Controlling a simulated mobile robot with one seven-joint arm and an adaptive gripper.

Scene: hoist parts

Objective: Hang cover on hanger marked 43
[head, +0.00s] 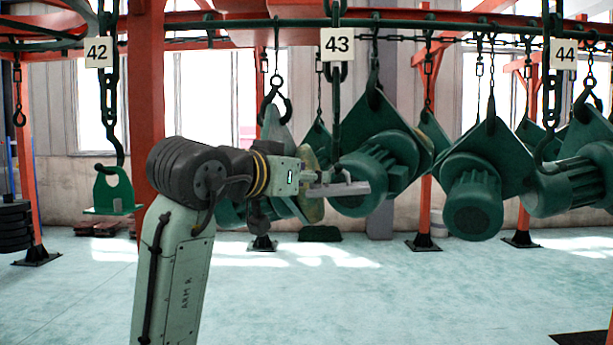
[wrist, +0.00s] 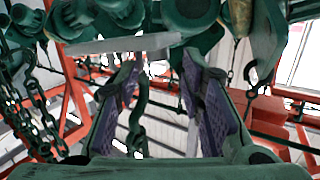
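The sign 43 (head: 338,45) marks a chain with a dark hook (head: 336,140) that comes down at my gripper. My gripper (head: 335,178) is level and points right, at the foot of this hook. A light grey flat plate, seemingly the cover (head: 345,188), lies level there; it also shows in the wrist view (wrist: 120,43) by the fingertips. In the wrist view my gripper's (wrist: 162,60) purple-padded fingers stand wide apart. A dark hook (wrist: 139,115) shows in the gap. I see nothing pinched. Whether the plate hangs on the hook I cannot tell.
A green bracket (head: 113,190) hangs under sign 42 (head: 96,52). Large green motors (head: 372,175) hang close behind and right of my gripper. Sign 44 (head: 564,55) has another chain. Red posts (head: 148,110) stand behind; the floor in front is clear.

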